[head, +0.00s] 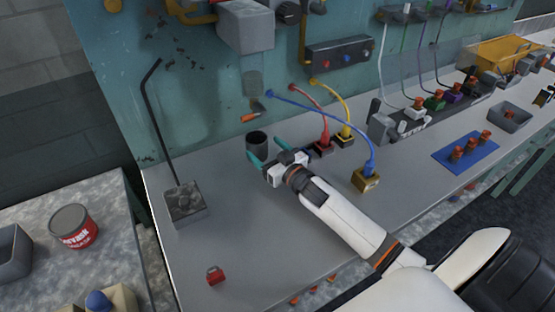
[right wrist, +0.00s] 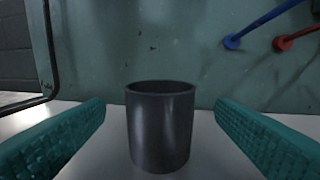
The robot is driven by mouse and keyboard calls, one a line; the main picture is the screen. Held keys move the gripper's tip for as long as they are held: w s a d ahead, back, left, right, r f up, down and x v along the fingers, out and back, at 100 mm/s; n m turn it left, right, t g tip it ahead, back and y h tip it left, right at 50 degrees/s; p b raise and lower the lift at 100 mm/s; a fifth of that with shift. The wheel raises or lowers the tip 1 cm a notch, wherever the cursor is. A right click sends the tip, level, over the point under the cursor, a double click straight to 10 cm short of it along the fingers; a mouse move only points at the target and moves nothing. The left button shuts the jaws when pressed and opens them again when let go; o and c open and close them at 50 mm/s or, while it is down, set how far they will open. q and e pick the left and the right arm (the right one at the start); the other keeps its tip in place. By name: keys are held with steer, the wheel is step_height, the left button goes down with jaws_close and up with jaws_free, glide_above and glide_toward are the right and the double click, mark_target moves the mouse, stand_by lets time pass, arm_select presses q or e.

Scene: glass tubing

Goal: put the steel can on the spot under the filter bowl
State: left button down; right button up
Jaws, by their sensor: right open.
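The steel can (head: 258,143) is a dark grey open-topped cylinder, standing upright on the grey bench near the wall panel. In the right wrist view the can (right wrist: 160,130) is centred between the teal fingers, with a gap on each side. My right gripper (head: 268,151) is open at the can's near side, not closed on it. The filter bowl (head: 253,82) is a cloudy cup hanging below a grey box on the panel. In the head view the can appears roughly below it. I cannot make out a marked spot. My left gripper is not in view.
A black bent rod on a block (head: 185,203) stands left of the can. Red, yellow and blue hoses run to blocks at the right, including a brass block (head: 366,180). A small red padlock-like object (head: 215,275) lies in front. The bench between is clear.

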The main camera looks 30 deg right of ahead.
steer(key=s, duration=0.5)
steer(key=shift+s+d, duration=0.2)
steer(key=shift+d, duration=0.05)
